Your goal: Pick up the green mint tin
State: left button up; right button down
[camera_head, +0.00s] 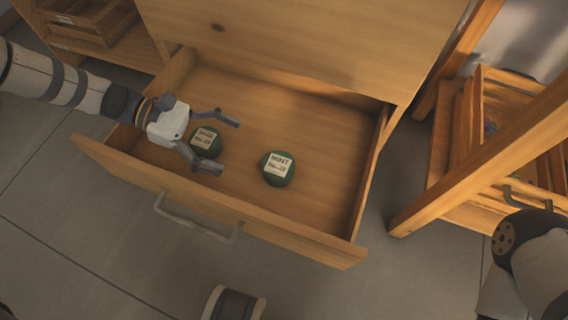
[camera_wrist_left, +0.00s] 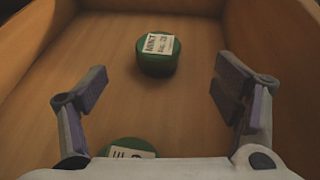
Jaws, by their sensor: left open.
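A round green tin with a white label that seems to read MINT (camera_head: 278,169) sits in the middle of the open drawer. It also shows beyond my fingers in the left wrist view (camera_wrist_left: 158,62). A second, similar green tin (camera_head: 206,142) stands to its left, its label too small to read. That one is partly hidden behind my gripper body at the bottom of the left wrist view (camera_wrist_left: 122,148). My left gripper (camera_head: 229,147) is open and empty over the drawer. Its fingers are spread either side of the left tin in the head view and point toward the MINT tin.
The wooden drawer (camera_head: 318,204) is pulled out, with raised walls and a metal handle (camera_head: 195,222) on its front. The cabinet body (camera_head: 300,40) stands above its back. A wooden rack (camera_head: 480,140) stands at the right. The drawer floor right of the tins is clear.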

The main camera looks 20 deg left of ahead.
aim_at(271, 162)
pick_arm(q)
jog(key=shift+d+f, duration=0.35)
jog(key=shift+f, duration=0.35)
jog(key=b+x, duration=0.2)
jog(key=x, duration=0.8)
jog(key=shift+w+d+f, duration=0.15)
jog(key=shift+w+d, duration=0.15)
jog(key=shift+d, duration=0.25)
jog(key=c, duration=1.4)
pick_arm(e)
jog(key=shift+s+f+g, duration=0.15)
jog(key=shift+s+f, duration=0.15)
jog(key=shift+f, duration=0.3)
jog(key=shift+s+f+g, duration=0.15)
jog(key=shift+s+f, duration=0.1)
jog(key=shift+f, duration=0.3)
